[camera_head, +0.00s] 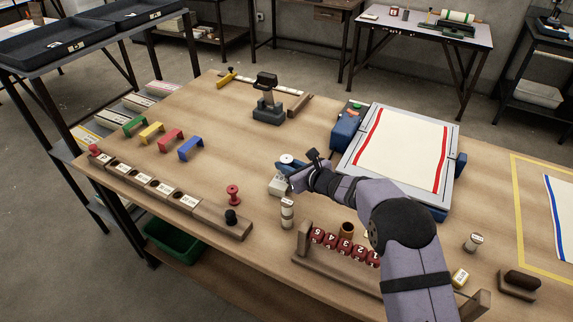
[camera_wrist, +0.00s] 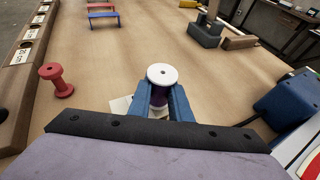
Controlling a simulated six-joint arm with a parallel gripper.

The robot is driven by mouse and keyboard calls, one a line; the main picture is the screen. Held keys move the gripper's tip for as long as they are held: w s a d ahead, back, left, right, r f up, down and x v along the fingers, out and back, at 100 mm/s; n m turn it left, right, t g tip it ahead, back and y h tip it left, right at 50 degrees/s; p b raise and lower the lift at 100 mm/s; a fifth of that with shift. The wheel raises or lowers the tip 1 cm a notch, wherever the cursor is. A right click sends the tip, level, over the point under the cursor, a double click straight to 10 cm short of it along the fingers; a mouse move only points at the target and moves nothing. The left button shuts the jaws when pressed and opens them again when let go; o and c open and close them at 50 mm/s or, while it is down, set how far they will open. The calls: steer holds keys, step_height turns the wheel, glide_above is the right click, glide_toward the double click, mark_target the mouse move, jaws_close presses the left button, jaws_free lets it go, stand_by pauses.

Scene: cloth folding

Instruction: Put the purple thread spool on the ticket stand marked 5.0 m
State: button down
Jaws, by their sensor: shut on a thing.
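The purple thread spool has a white top flange and purple thread (camera_wrist: 159,96) in the wrist view. My gripper (camera_wrist: 160,101) is shut on it, with a blue finger on each side, and the spool is upright. In the head view the spool's white top (camera_head: 286,158) shows beside my gripper (camera_head: 290,168). A pale block with a small marking (camera_head: 278,186) is just below and in front of them. Part of a pale labelled piece (camera_wrist: 121,106) also shows left of the fingers in the wrist view. I cannot read a 5.0 m mark on any stand.
A red spool (camera_head: 233,194) stands to the left, near a wooden rack (camera_head: 215,215) with several labelled holes. A small labelled cylinder (camera_head: 287,212) stands in front. Red numbered pieces (camera_head: 331,241) sit in a holder. A framed cloth (camera_head: 400,150) lies right. Table between rack and gripper is mostly clear.

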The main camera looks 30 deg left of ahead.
steer(key=shift+f, duration=0.15)
steer(key=c, duration=1.6)
jaws_free()
steer(key=shift+c, duration=0.2)
steer(key=shift+r, duration=0.3)
steer(key=shift+s+d, duration=0.1)
steer(key=shift+d, duration=0.2)
steer(key=b+v, duration=0.3)
steer(key=v, duration=0.8)
steer(key=shift+r, duration=0.2)
steer(key=shift+s+d, duration=0.1)
